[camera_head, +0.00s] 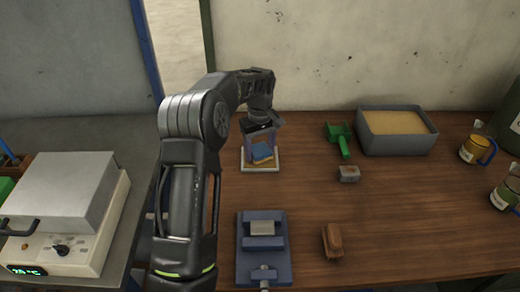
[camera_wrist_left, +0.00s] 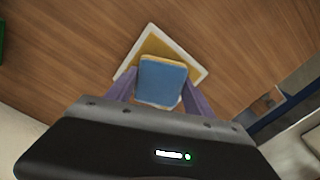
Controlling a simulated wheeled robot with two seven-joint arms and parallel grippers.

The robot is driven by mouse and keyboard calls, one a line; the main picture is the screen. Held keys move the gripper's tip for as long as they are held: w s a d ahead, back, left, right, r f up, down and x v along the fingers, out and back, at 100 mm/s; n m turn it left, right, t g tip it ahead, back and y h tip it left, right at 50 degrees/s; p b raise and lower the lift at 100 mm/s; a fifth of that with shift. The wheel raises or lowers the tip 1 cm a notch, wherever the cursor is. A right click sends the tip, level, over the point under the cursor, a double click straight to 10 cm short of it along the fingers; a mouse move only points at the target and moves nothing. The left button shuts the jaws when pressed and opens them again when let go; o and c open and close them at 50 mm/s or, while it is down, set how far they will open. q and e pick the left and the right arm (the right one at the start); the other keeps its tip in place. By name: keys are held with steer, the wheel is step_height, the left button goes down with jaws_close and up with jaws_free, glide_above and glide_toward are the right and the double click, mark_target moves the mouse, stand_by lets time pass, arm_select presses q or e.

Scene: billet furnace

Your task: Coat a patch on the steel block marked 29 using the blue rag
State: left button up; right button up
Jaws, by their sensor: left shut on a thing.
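My left gripper (camera_head: 261,145) reaches over a shallow pale-rimmed tray (camera_head: 246,167) with a yellowish inside. Its purple fingers are shut on the blue rag (camera_head: 262,153), a folded blue pad with a tan edge. In the left wrist view the rag (camera_wrist_left: 162,80) sits between the fingers, over the tray (camera_wrist_left: 201,74); I cannot tell whether it touches the tray. A grey steel block (camera_head: 262,228) sits in a blue vise (camera_head: 250,262). Another small grey block (camera_head: 348,174) lies right of the tray. I cannot read a 29 on either. My right gripper is not in view.
A grey bin of sand-coloured material (camera_head: 395,145), a green scoop (camera_head: 339,138) and a brown block (camera_head: 333,240) are on the wooden table. A furnace-like box (camera_head: 65,205) is at the left. The front right of the table is clear.

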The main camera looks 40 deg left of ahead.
mark_target(260, 150)
arm_select(q)
steer(key=shift+r+p, duration=2.5)
steer(key=shift+r, duration=1)
